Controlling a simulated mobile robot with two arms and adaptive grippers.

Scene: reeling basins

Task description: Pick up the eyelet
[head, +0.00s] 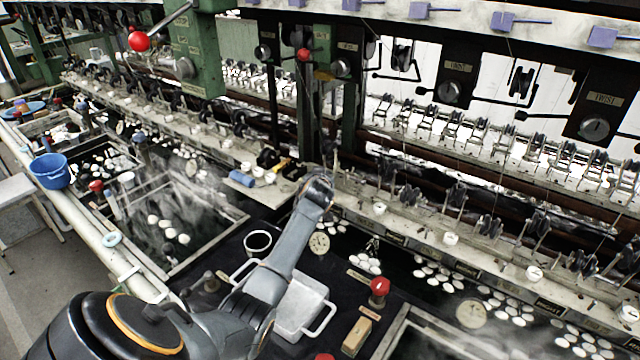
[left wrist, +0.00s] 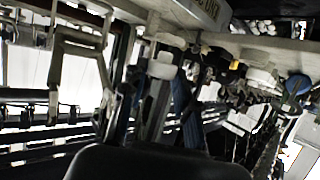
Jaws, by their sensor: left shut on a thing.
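My left arm comes in from the lower left in the head view. My left gripper (head: 328,172) is at the ledge of the reeling machine, largely hidden behind its own wrist. In the left wrist view, my left gripper (left wrist: 155,100) is shut on a small white eyelet (left wrist: 162,66), which shows at its fingertips. The eyelet is hidden in the head view. Similar white eyelets stand along the ledge to the right, the nearest being one eyelet (head: 380,208). My right gripper is not in view.
Dark basins with white cocoons (head: 437,270) lie below the ledge. A white tray (head: 300,305), a red knob (head: 379,287) and a wooden block (head: 356,336) are beside my arm. A green post (head: 308,105) and metal guides (head: 480,130) stand close behind the gripper.

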